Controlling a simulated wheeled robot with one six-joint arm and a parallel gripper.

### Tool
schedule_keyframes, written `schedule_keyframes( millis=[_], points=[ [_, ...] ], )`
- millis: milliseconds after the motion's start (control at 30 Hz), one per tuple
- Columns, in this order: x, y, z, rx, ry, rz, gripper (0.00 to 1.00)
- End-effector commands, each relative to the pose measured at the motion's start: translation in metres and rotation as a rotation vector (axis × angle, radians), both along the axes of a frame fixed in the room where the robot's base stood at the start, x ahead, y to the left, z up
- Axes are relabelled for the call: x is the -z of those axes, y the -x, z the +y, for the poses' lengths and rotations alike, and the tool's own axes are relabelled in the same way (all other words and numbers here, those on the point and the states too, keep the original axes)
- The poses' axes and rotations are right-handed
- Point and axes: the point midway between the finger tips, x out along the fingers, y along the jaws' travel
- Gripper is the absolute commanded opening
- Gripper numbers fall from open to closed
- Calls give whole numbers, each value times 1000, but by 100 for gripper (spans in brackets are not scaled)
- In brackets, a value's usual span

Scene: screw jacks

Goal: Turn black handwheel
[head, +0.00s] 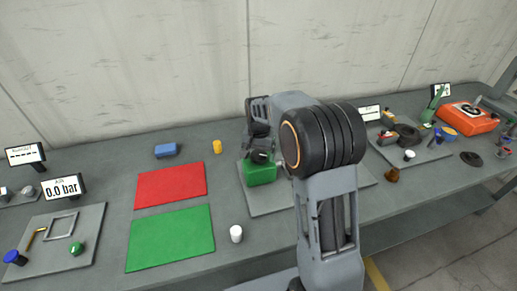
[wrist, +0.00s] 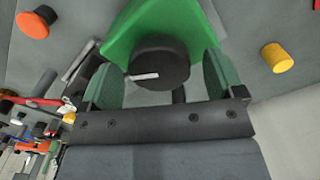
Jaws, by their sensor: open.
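The black handwheel (wrist: 160,64) is a dark round disc with a pale bar-shaped mark, on a green body (wrist: 150,22) in the wrist view. My gripper (wrist: 160,78) is open, with one green-padded finger on each side of the handwheel. I cannot tell whether the pads touch its rim. In the head view the green body (head: 260,173) sits on a grey plate (head: 275,201), right of the red mat. My gripper (head: 260,146) is directly over it there, and my arm hides most of the handwheel and part of the plate.
A yellow cylinder (head: 217,146) and a blue block (head: 166,150) stand behind the red mat (head: 170,185). A green mat (head: 170,238) and a white cylinder (head: 236,233) are in front. Another plate (head: 420,150) with several parts lies right. An orange knob (wrist: 33,25) shows in the wrist view.

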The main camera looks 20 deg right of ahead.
Motion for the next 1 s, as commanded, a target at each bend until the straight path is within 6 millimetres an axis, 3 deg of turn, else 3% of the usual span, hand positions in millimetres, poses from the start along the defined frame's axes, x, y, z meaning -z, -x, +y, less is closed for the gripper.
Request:
schedule_keyframes(
  millis=[167,500,700,1000],
  points=[
    [-17,-1,0,0,0,-4,88],
    [-86,-1,0,0,0,-6,88],
    [-117,0,1,0,0,-2,88],
    [-137,0,1,-1,0,0,88]
  ],
)
